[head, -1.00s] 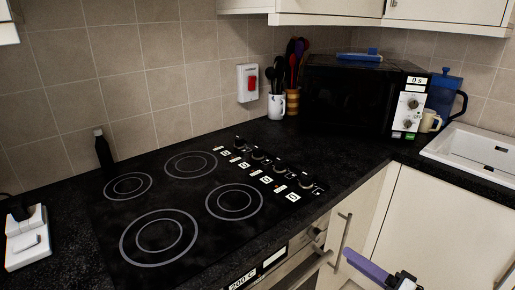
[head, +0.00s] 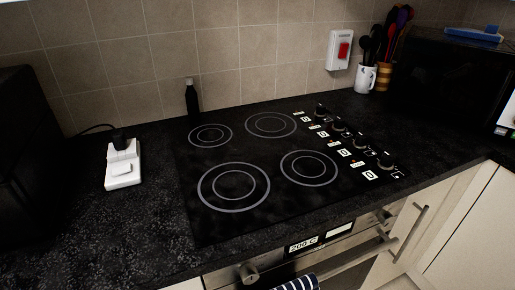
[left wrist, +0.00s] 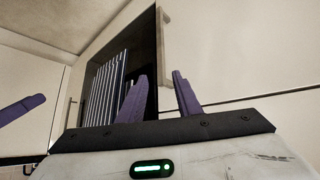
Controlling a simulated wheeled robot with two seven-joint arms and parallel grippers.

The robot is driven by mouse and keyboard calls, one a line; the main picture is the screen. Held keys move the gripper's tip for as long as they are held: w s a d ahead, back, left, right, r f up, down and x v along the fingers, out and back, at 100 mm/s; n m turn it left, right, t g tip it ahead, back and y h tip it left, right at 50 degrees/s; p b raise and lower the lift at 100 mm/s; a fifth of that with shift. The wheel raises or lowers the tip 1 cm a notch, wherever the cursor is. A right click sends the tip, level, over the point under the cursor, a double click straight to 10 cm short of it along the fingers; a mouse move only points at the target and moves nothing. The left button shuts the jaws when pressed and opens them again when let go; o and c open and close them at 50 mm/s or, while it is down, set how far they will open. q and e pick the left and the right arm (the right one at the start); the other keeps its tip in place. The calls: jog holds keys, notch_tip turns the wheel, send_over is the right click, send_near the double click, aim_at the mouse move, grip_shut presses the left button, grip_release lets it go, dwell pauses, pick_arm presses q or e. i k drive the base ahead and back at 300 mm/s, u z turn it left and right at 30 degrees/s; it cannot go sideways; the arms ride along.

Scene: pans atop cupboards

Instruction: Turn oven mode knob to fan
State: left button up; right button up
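The oven front (head: 340,254) is under the hob, partly cut off by the bottom edge of the head view. It has a left knob (head: 248,272) by a "200 C" label (head: 302,245) and a right knob (head: 383,215) by a second label (head: 339,229), too small to read. I cannot tell the mode setting. My left gripper (left wrist: 160,78) is open and empty in the left wrist view, its two purple fingers apart, and out of the head view. A purple finger-like piece at that view's left edge may be my right gripper (left wrist: 20,110); its opening is hidden.
The black hob (head: 240,212) has several knobs along its right side. A cupboard handle (head: 409,233) stands right of the oven. A white socket box (head: 122,165) lies left of the hob.

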aim_at(249, 274)
jog(key=z, duration=0.75)
jog(key=k, duration=1.4)
jog(key=u, duration=0.85)
jog(key=i, duration=0.55)
